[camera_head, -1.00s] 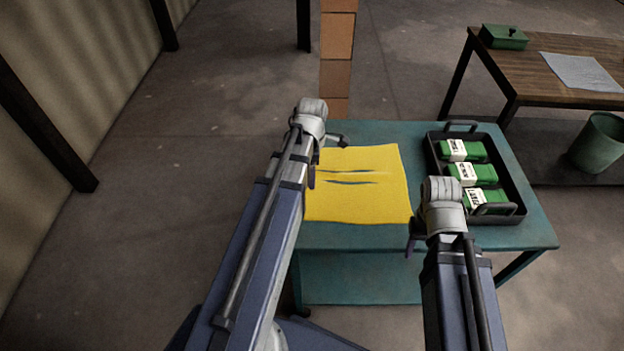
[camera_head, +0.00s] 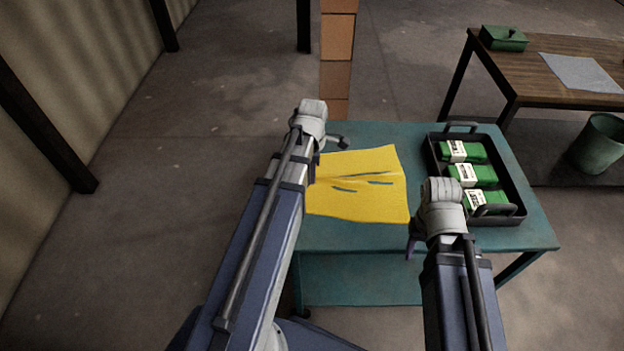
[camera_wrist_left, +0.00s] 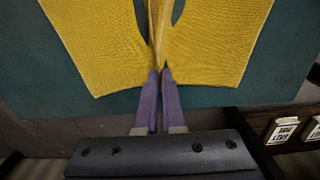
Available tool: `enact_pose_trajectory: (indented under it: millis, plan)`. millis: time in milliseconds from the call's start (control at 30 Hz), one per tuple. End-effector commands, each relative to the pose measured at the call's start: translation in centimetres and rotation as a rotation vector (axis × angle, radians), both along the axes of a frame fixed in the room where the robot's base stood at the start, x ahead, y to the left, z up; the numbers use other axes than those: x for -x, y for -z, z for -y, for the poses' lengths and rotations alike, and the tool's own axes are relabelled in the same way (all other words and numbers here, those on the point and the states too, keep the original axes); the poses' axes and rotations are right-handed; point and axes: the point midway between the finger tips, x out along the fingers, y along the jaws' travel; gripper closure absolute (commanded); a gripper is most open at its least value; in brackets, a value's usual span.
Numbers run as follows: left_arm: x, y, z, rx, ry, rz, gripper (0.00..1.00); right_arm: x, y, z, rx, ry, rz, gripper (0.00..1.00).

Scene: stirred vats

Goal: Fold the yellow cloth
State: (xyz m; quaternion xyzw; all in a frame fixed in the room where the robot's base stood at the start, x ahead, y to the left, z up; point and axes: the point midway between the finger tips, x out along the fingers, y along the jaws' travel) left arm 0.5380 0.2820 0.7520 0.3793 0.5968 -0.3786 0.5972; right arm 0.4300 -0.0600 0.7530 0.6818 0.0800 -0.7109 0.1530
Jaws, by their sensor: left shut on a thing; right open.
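The yellow cloth (camera_head: 372,199) lies on the teal table, with a raised ridge across its middle and dark slits in which the tabletop shows. In the left wrist view, the purple fingertips of my left gripper (camera_wrist_left: 159,78) are shut on a pinched fold of the yellow cloth (camera_wrist_left: 105,45). In the head view, my left arm hides the cloth's left edge and most of this gripper. My right gripper (camera_head: 411,246) is open and empty, at the cloth's near right corner, close to the table's front edge. Its fingers are partly hidden by the wrist.
A black tray (camera_head: 513,186) with green, white-labelled packs (camera_head: 474,174) stands on the right of the teal table (camera_head: 400,136). A wooden table (camera_head: 535,65) with a green box (camera_head: 503,37) and a grey sheet (camera_head: 578,72) is behind right. A green bin (camera_head: 597,146) stands on its lower shelf.

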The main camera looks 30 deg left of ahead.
Motion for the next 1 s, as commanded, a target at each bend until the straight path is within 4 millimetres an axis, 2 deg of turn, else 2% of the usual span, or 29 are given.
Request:
enact_pose_trajectory:
  millis: [267, 500, 667, 800, 967, 1000]
  plan:
    - [-1.2, -4.0, 2.3, 0.000, 0.004, 0.000, 1.00, 0.0, -4.0, 0.0, 0.000, 0.000, 0.000, 0.50]
    - [-2.8, -8.4, 5.7, 0.000, 0.004, 0.000, 1.00, 0.0, -8.4, 0.0, 0.000, 0.001, 0.000, 0.50]
    - [-4.1, -10.4, 8.5, 0.000, 0.005, 0.000, 1.00, 0.0, -10.4, 0.0, 0.000, 0.001, 0.000, 0.50]
    - [-5.5, -11.0, 11.4, 0.000, 0.005, 0.000, 1.00, 0.0, -11.0, 0.0, 0.000, 0.001, 0.000, 0.50]
    - [-7.1, -9.4, 14.8, 0.000, 0.005, 0.000, 1.00, 0.0, -9.4, 0.0, 0.000, 0.001, 0.000, 0.50]
    - [-7.5, -8.4, 15.5, 0.000, 0.004, 0.000, 1.00, 0.0, -8.4, 0.0, 0.000, 0.001, 0.000, 0.50]
